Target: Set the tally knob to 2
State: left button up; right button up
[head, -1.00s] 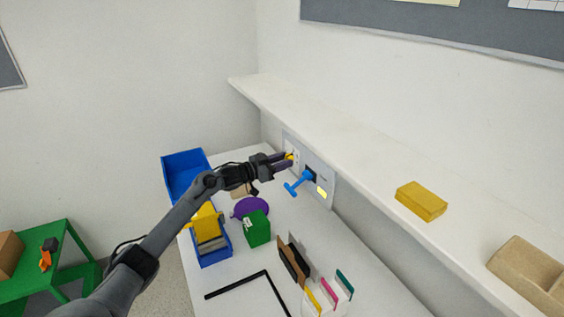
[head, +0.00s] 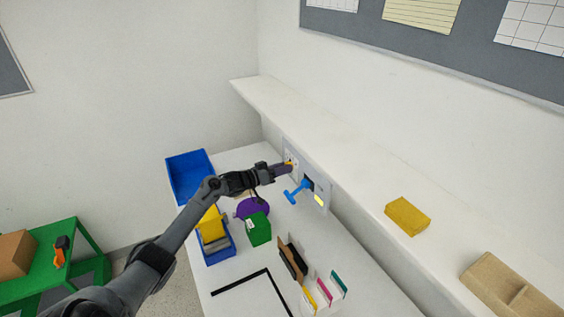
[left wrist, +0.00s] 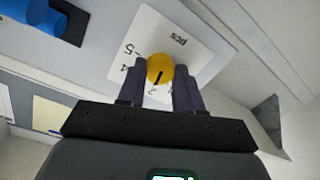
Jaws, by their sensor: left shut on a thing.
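The tally knob (left wrist: 160,69) is round and yellow, on a white dial plate (left wrist: 190,32) marked "pcs" with digits around it. In the left wrist view its black pointer line points down and slightly left, toward what looks like the 2. Some digits are hidden by the fingers. My left gripper (left wrist: 160,84) is shut on the knob, one dark finger at each side. In the head view the left gripper (head: 289,166) reaches the wall panel (head: 321,187), where little of the knob shows. My right gripper is not in view.
A blue T-shaped handle (head: 298,190) sticks out of the panel close to the left gripper. A white shelf (head: 330,140) runs above the panel.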

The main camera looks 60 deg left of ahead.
pick_arm(q)
jog(key=shift+n+p, duration=0.5)
jog(key=shift+n, duration=0.1)
jog(key=o, duration=1)
jog(key=shift+o, duration=0.2)
jog(key=s, duration=1)
jog(key=shift+s+a+r, duration=0.15)
jog(key=shift+s+a, duration=0.1)
jog(key=shift+s, duration=0.15)
